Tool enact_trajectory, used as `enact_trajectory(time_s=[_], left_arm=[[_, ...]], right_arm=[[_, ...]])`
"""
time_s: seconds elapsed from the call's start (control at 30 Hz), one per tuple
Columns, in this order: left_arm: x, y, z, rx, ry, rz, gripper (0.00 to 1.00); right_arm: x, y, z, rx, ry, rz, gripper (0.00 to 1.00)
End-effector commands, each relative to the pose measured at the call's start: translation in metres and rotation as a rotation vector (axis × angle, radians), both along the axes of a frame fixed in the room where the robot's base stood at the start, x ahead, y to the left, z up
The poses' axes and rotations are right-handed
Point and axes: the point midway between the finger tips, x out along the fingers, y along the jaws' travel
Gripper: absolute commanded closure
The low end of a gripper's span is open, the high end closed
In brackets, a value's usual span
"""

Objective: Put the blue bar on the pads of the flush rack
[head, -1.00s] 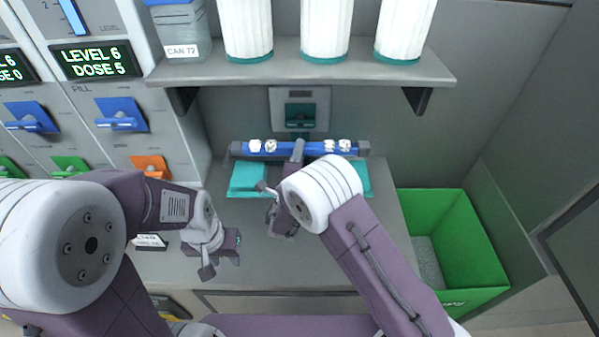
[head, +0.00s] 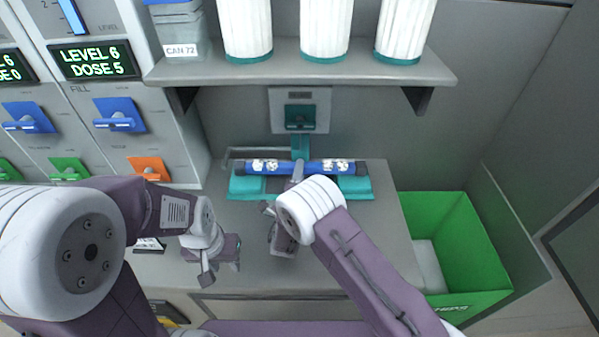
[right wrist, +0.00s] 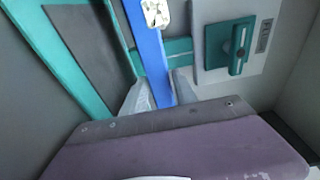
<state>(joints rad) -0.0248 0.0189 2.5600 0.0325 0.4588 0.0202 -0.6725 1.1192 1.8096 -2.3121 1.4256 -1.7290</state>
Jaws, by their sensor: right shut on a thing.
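The blue bar (head: 285,167), with white patterned pieces along it and dark ends, lies level across the flush rack (head: 240,196), a teal frame on the counter. I cannot tell whether it touches the rack's pads. My right gripper (head: 298,170) is shut on the bar's middle. In the right wrist view, the blue bar (right wrist: 148,42) runs between its fingers (right wrist: 160,92), over the teal rack (right wrist: 75,72) with a grey surface beside it. My left gripper (head: 222,268) is open and empty above the counter, left of and nearer than the rack.
A grey wall plate with a teal fitting (head: 300,116) is behind the rack. A shelf (head: 300,70) with white canisters overhangs it. Dispensers with levers (head: 118,115) stand at left. A green bin (head: 462,240) is at right. The counter (head: 385,225) beside the rack is clear.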

Motion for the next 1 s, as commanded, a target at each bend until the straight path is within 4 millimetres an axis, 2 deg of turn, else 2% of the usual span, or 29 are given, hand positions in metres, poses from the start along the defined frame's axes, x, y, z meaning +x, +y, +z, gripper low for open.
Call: enact_trajectory(time_s=[0.3,0.33,0.4,0.7,0.87,0.9,1.0], left_arm=[[0.000,0.000,-0.006,0.000,0.000,0.000,0.64],[0.000,0.000,-0.006,0.000,0.000,0.000,0.64],[0.000,0.000,-0.006,0.000,0.000,0.000,0.64],[0.000,0.000,-0.006,0.000,0.000,0.000,0.64],[0.000,0.000,0.008,0.000,0.000,0.000,0.64],[0.000,0.000,0.003,0.000,0.000,0.000,0.64],[0.000,0.000,0.004,0.000,0.000,0.000,0.64]], right_arm=[[0.000,0.000,-0.008,0.000,0.000,0.000,1.00],[0.000,0.000,-0.009,0.000,0.004,0.000,0.63],[-0.001,0.000,-0.010,-0.001,0.006,0.001,0.44],[-0.002,-0.001,-0.013,-0.003,0.014,0.001,0.44],[-0.002,0.000,0.005,-0.003,0.013,0.001,0.44],[-0.010,0.002,-0.001,-0.004,0.014,0.004,0.44],[-0.030,0.005,0.001,-0.004,0.011,0.005,0.44]])
